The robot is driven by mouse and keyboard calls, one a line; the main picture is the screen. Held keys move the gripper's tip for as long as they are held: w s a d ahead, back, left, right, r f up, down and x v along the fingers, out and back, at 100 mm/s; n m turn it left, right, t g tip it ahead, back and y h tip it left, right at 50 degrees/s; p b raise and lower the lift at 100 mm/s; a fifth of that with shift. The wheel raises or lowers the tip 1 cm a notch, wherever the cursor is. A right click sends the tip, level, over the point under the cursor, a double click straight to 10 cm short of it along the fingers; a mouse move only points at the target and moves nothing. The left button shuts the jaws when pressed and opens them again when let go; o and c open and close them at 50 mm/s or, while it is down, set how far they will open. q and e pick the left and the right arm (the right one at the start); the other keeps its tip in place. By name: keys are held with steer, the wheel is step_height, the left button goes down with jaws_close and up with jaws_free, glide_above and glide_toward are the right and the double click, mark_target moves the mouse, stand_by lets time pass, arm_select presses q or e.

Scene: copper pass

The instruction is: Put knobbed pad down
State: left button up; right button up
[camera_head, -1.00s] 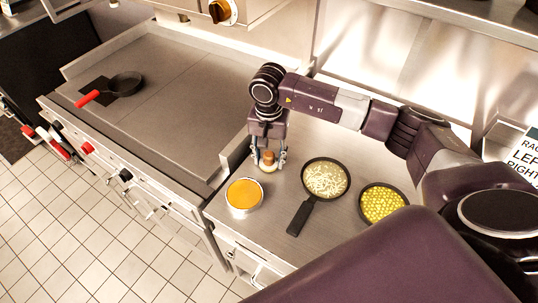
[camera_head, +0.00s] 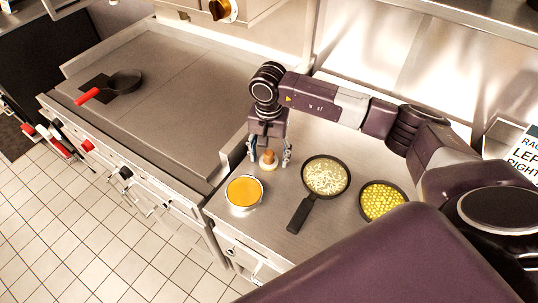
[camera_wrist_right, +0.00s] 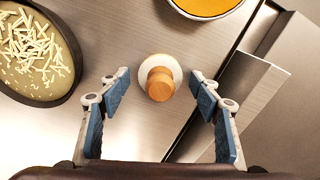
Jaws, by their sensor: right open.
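The knobbed pad (camera_head: 268,160) has a wooden knob on a pale round base. It stands upright on the steel counter, knob up. In the right wrist view the pad (camera_wrist_right: 159,80) sits between and just ahead of the fingertips, with a gap on both sides. My right gripper (camera_head: 270,163) is open above and around the pad, fingers pointing down; its blue-padded fingers show spread in the wrist view (camera_wrist_right: 158,80). My left gripper is in neither view.
A container of orange sauce (camera_head: 244,191) stands in front of the pad. A black pan with pale shreds (camera_head: 326,177) and a pan of yellow pieces (camera_head: 382,201) are to the right.

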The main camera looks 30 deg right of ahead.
mark_target(269, 152)
step_height(269, 152, up, 11)
steer(key=b, duration=0.4)
steer(key=shift+r, duration=0.55)
